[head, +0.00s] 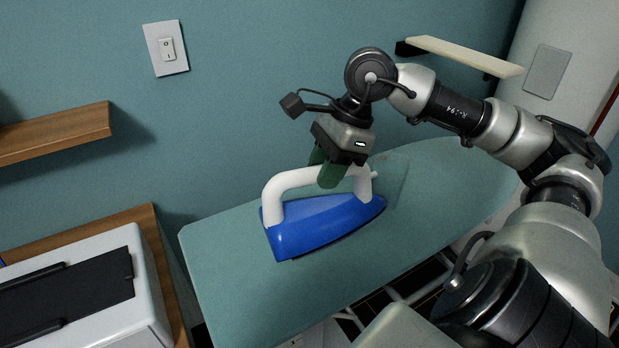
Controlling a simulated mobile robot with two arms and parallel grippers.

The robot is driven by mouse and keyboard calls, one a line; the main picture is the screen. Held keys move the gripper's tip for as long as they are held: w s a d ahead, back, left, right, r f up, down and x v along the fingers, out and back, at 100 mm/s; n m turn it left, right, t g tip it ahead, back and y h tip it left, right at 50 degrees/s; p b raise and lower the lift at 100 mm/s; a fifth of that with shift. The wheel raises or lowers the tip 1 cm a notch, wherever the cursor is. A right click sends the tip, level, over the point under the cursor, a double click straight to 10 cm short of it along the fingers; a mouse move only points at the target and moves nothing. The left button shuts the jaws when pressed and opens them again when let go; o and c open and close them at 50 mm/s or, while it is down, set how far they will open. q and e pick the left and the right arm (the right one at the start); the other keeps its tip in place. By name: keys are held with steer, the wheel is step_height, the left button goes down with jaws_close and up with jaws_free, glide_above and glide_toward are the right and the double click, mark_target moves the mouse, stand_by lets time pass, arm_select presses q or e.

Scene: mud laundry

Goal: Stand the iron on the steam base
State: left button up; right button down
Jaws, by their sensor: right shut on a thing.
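The iron (322,224) has a blue body and a white arched handle. It is at the middle of the head view, over the teal ironing board (250,310), with its pointed end to the right. I cannot tell whether its sole touches the board. My right gripper (330,178) comes from above, with its green fingers shut on the iron's white handle. A white appliance with a dark ribbed top, which may be the steam base (150,290), stands at the lower left. My left gripper is not in view.
The white appliance stands on a wooden surface (145,222), across a gap from the board. A wooden shelf (55,135) juts from the left wall. A pale shelf (465,56) is at the upper right. The board's near left part is clear.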

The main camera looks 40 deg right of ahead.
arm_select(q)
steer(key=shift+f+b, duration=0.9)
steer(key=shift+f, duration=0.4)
